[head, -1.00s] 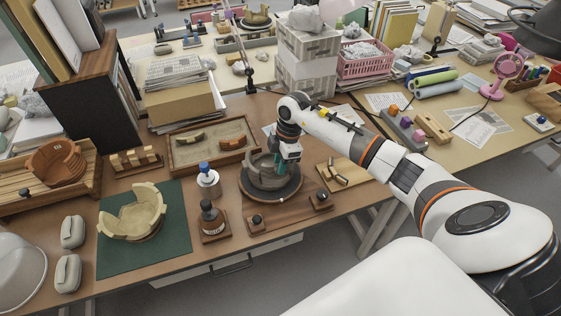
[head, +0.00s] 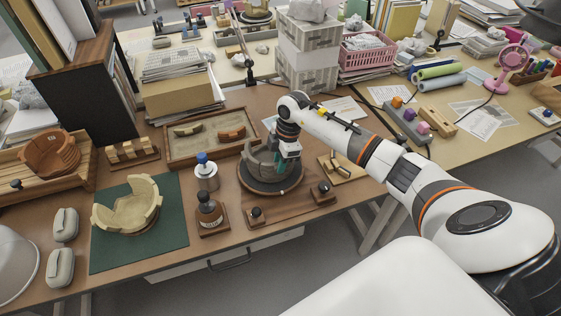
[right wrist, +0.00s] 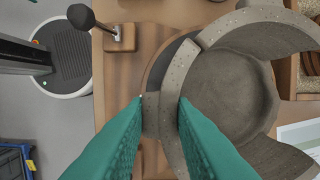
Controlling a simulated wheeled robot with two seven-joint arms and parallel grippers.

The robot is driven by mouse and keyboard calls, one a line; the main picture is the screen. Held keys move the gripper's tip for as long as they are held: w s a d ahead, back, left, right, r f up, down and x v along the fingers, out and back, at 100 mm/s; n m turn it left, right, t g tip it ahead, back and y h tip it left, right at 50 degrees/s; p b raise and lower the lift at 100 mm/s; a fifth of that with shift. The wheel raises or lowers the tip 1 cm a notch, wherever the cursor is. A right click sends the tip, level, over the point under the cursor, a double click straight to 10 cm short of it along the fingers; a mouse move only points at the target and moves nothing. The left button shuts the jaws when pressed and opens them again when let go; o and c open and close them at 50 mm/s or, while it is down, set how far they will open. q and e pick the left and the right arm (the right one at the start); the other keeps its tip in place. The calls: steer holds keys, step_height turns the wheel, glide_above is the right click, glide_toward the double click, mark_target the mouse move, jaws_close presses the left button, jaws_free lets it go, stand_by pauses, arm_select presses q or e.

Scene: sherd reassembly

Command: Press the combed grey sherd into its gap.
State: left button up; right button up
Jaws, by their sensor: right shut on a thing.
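The grey bowl (head: 256,158) stands on a dark round turntable (head: 262,186) at the middle of the bench. It also shows in the right wrist view (right wrist: 235,85), with broken rim edges. My right gripper (head: 283,168) is at the bowl's near right side. In the right wrist view its teal fingers (right wrist: 160,105) are shut on the grey sherd (right wrist: 152,118), one finger outside the wall and one inside. The sherd stands in line with the bowl's wall, touching or very close to the neighbouring wall piece. I cannot tell whether it is fully seated. My left gripper is out of view.
A tray (head: 168,157) with two sherds lies behind left. A cream bowl (head: 126,205) sits on a green mat (head: 178,235). Wooden board (head: 345,170) lies right.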

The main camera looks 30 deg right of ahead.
steer(key=shift+w+f, duration=0.1)
steer(key=shift+w, duration=0.15)
stand_by(0.4)
steer(key=shift+f, duration=0.1)
stand_by(0.3)
steer(key=shift+f, duration=0.25)
stand_by(1.2)
steer(key=o, duration=0.9)
step_height(320, 180, up, 12)
steer(key=d+b, duration=0.1)
steer(key=d, duration=0.1)
steer(key=shift+s+d+b, duration=0.15)
steer(key=shift+s+b, duration=0.2)
steer(key=shift+b, duration=0.05)
steer(key=shift+f, duration=0.1)
